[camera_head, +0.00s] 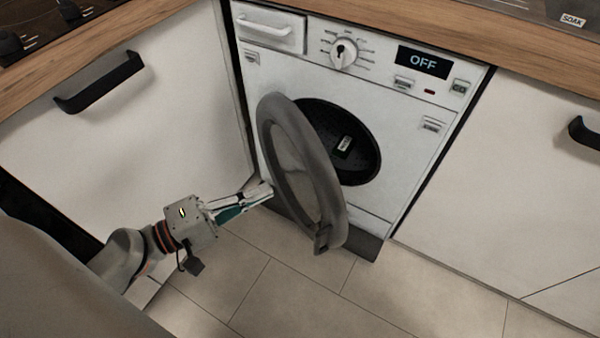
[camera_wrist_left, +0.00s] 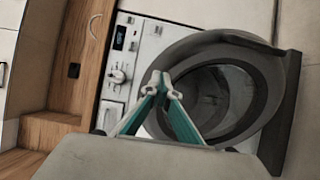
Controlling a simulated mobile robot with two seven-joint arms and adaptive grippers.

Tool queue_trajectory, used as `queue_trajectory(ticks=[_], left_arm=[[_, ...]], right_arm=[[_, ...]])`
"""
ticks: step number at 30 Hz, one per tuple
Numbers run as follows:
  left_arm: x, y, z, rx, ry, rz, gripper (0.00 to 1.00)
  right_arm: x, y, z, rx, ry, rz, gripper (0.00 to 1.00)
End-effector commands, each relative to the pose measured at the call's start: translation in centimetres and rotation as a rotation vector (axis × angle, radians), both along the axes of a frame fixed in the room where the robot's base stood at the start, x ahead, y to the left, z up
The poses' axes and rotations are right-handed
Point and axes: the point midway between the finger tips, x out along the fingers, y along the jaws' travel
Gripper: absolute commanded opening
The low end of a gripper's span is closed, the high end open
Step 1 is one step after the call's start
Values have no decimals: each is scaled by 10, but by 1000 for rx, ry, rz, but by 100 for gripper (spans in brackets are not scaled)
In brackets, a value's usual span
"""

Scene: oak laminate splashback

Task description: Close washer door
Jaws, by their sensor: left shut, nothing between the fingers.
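The white washer (camera_head: 395,117) is built in under the wooden counter, and its display reads OFF. Its round grey door (camera_head: 293,166) stands open, swung out toward the left, and leaves part of the dark drum opening (camera_head: 362,150) showing. My left gripper (camera_head: 268,188) is shut and empty, beside the left edge of the door; I cannot tell whether it touches. In the left wrist view my left fingertips (camera_wrist_left: 160,84) come together in front of the door ring (camera_wrist_left: 262,75). My right gripper is not in view.
White cabinet fronts stand left (camera_head: 150,125) and right (camera_head: 510,170) of the washer, with dark handles (camera_head: 98,83) sticking out. The wooden counter (camera_head: 420,28) runs above. The tiled floor (camera_head: 290,290) below is clear.

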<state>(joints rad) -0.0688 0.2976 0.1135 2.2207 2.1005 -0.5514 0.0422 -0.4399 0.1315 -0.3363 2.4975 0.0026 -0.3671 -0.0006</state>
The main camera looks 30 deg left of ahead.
Motion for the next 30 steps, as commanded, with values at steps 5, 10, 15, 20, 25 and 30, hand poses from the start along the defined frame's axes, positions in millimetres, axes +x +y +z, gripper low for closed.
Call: queue_trajectory(ticks=[5,10,15,20,25,30], left_arm=[[33,-19,6,1,-11,-1,0],[58,-35,6,-1,-10,1,0],[73,-46,4,0,-6,0,0],[77,-49,1,-1,-1,1,0],[78,-50,-1,0,1,0,0],[78,-50,0,0,1,1,0]], right_arm=[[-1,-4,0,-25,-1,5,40],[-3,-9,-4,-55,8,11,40],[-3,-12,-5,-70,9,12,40],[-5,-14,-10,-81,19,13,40],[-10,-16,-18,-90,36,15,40],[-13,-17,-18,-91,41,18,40]])
